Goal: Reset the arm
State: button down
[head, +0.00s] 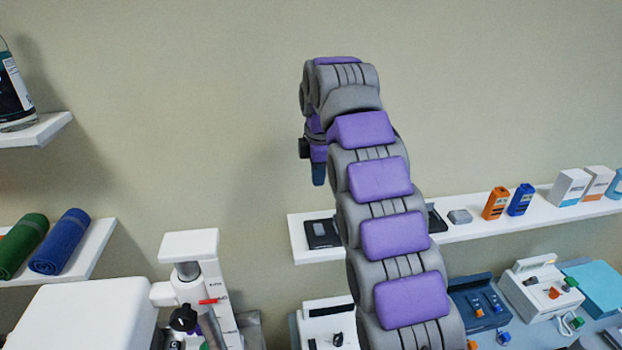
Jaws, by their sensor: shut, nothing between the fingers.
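My arm, with grey links and purple pads, rises from the bottom of the head view, right of the middle, and bends over at the top. My gripper (319,174) hangs below the bent end, pointing down in front of the wall. Its dark tip looks narrow and closed, with nothing held. It is apart from the shelf and the things below it. Part of the gripper is hidden behind my arm.
Another shelf (92,251) at left bears rolled towels. A white device (190,246) stands below. The upper middle wall is clear.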

jog(key=s+d+f+m+g+b, duration=0.1)
jog(key=s+d+f+m+b, duration=0.35)
jog(key=s, duration=0.25)
jog(key=s+d+f+m+b, duration=0.4)
jog(key=s+d, duration=0.2)
jog(key=s, duration=0.1)
jog(key=s+d+f+m+g+b, duration=0.1)
jog(key=s+f+m+b, duration=0.5)
jog(key=s+f, duration=0.7)
jog(key=s+d+f+m+g+b, duration=0.1)
jog(key=s+d+f+m+b, duration=0.2)
jog(key=s+f, duration=1)
jog(key=shift+s+d+f+m+g+b, duration=0.35)
jog(key=shift+s+m+b, duration=1)
jog(key=shift+s+b, duration=1.85)
jog(key=shift+s+a+p, duration=0.3)
jog(key=shift+s+p, duration=0.3)
